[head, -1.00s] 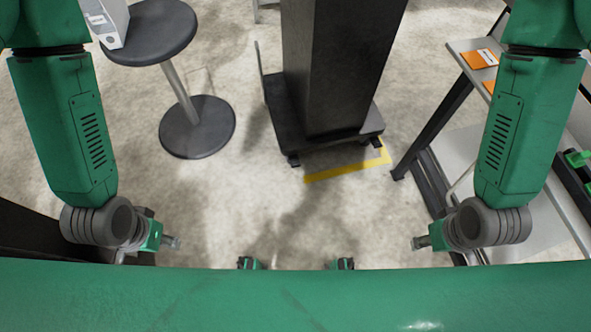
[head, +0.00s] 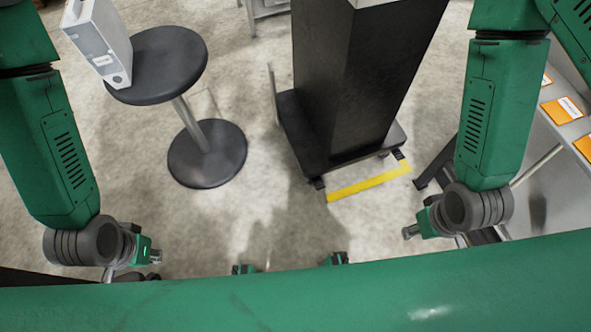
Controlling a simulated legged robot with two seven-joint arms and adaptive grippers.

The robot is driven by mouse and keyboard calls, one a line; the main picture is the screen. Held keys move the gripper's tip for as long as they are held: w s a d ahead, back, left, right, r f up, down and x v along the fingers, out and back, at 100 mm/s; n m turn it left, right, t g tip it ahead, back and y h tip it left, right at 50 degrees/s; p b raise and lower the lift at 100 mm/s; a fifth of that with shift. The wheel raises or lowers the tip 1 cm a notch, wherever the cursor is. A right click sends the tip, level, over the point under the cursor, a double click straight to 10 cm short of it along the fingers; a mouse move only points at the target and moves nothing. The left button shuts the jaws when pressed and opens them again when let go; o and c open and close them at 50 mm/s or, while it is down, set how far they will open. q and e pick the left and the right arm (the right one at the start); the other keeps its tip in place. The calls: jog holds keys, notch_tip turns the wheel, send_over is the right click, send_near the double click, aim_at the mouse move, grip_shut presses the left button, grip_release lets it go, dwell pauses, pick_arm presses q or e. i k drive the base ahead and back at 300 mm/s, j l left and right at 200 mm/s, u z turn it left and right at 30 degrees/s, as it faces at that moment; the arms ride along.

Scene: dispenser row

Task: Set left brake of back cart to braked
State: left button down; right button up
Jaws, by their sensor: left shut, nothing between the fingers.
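A tall black box stands on a dark wheeled base (head: 312,150), the only cart I can make out, in the upper middle of the head view. A small dark caster part (head: 319,183) shows at its front left corner and another (head: 398,154) at its front right corner. Whether either brake is set is too small to tell. My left gripper (head: 153,256) is at lower left, shut and empty, well apart from the cart. My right gripper (head: 411,231) is at lower right, also apart from the cart; its fingers are too small to read.
A round black stool (head: 158,62) with a white box (head: 97,42) on it stands left of the cart. A yellow floor strip (head: 370,182) lies before the cart. A grey shelf with orange cards (head: 562,110) is at right. The floor between is clear.

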aim_at(318, 182)
jog(key=i+j, duration=0.15)
jog(key=j, duration=0.15)
jog(key=i+j, duration=0.1)
jog(key=j, duration=0.15)
jog(key=z, duration=1.65)
jog(key=i+z, duration=0.1)
jog(key=i, duration=0.4)
